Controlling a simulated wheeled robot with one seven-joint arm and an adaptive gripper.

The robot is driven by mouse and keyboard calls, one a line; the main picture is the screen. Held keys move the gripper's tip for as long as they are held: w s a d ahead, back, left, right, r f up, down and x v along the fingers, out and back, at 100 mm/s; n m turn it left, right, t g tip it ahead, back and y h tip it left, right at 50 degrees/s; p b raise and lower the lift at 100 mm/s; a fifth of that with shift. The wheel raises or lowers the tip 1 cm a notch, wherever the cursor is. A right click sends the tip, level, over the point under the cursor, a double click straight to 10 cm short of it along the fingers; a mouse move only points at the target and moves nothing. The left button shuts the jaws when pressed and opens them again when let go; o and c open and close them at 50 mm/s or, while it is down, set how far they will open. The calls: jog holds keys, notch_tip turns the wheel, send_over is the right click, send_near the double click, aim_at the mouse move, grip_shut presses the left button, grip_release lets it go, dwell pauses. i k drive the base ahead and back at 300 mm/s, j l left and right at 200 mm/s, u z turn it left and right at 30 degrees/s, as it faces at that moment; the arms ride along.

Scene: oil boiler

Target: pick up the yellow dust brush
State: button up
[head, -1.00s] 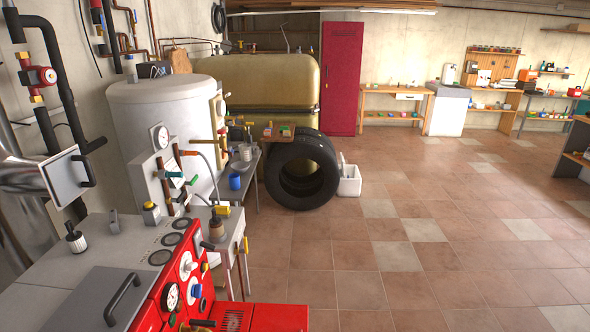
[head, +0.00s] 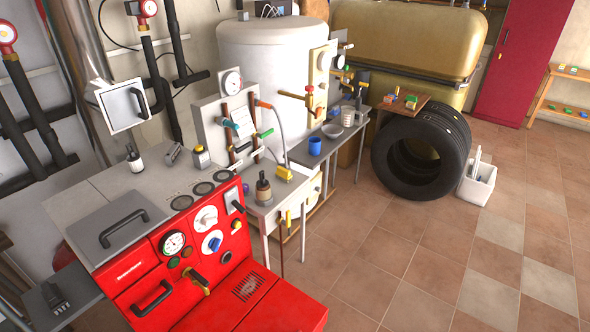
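A small yellow object (head: 284,173) lies on the grey top of the small side table (head: 296,186), between the red boiler and the white tank. It may be the yellow dust brush, but it is too small to tell for sure. A dark brown bottle-like item (head: 263,189) stands just left of it. Other small yellow-handled items (head: 289,220) show at the table's front side. My gripper is not in view.
The red boiler (head: 250,285) with its grey top fills the lower left. A bench with a blue cup (head: 314,146) stands behind the side table. Black tires (head: 408,160) and a white bin (head: 478,182) stand right. Tiled floor (head: 415,265) is clear at lower right.

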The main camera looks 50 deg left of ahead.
aim_at(285, 175)
jog(key=i+u, duration=0.25)
jog(key=i, duration=0.8)
jog(key=i+u, duration=0.3)
jog(key=i, duration=0.75)
jog(key=i+j+u, duration=0.15)
jog(key=i+u, duration=1.2)
jog(key=i+l+u, duration=0.3)
jog(key=u, duration=0.2)
jog(key=i+j+u, duration=0.1)
jog(key=i+u, duration=0.65)
jog(key=i+l+u, duration=0.25)
jog(key=i+u, duration=0.15)
jog(key=i, duration=0.15)
